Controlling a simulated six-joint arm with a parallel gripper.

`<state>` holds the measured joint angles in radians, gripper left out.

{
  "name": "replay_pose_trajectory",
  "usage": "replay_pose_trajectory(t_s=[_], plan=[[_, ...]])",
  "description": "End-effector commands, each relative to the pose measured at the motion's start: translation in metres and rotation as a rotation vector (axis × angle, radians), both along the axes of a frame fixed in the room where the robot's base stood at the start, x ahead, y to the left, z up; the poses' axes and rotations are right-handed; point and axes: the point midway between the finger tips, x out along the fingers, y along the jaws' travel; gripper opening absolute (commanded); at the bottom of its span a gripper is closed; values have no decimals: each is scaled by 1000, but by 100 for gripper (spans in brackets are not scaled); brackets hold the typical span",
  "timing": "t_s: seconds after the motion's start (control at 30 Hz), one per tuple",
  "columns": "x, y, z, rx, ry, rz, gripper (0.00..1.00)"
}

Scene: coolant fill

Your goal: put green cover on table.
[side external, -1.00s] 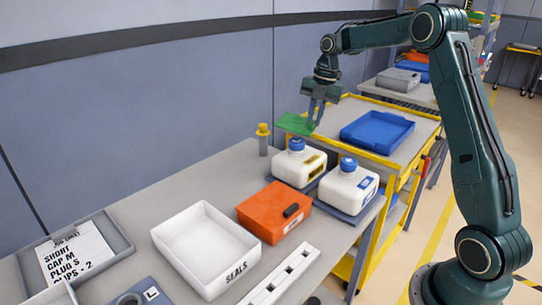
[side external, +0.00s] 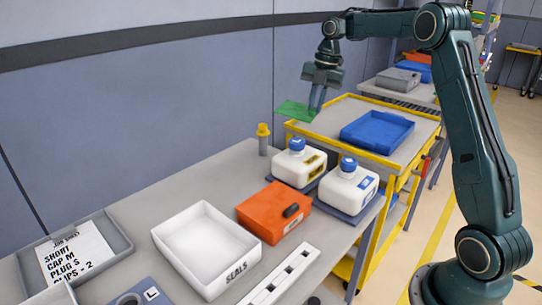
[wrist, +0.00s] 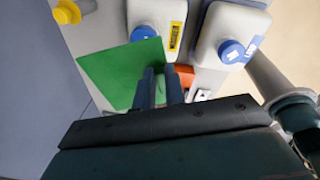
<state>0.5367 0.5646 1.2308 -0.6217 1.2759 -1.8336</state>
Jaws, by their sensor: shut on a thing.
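The green cover (side external: 293,109) is a thin flat sheet, held roughly level in the air near the far end of the grey table (side external: 228,163) in the side view. My gripper (side external: 315,112) points down and is shut on the cover's right edge. In the wrist view the green cover (wrist: 112,75) extends to the left of my gripper (wrist: 160,72). It overlaps part of a white jug there and hides what lies beneath it.
Two white jugs (side external: 300,171) (side external: 350,189) with blue caps, a yellow-topped bottle (side external: 263,140), an orange box (side external: 263,206) and a white bin (side external: 185,237) stand on the table. A yellow cart (side external: 334,128) carries a blue tray (side external: 366,146). A wall is behind.

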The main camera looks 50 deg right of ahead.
Motion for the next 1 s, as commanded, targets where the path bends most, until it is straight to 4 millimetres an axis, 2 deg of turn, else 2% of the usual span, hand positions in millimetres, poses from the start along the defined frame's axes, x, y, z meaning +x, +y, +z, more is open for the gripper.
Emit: replay_pose_trajectory(t_s=[0.27, 0.47, 0.67, 0.8, 1.0], plan=[[7, 11, -1, 0, 8, -11, 0], [24, 41, -5, 1, 30, -51, 0], [47, 93, -11, -3, 63, -119, 0], [61, 136, -16, -8, 87, -175, 0], [74, 193, -22, -19, 116, -252, 0]])
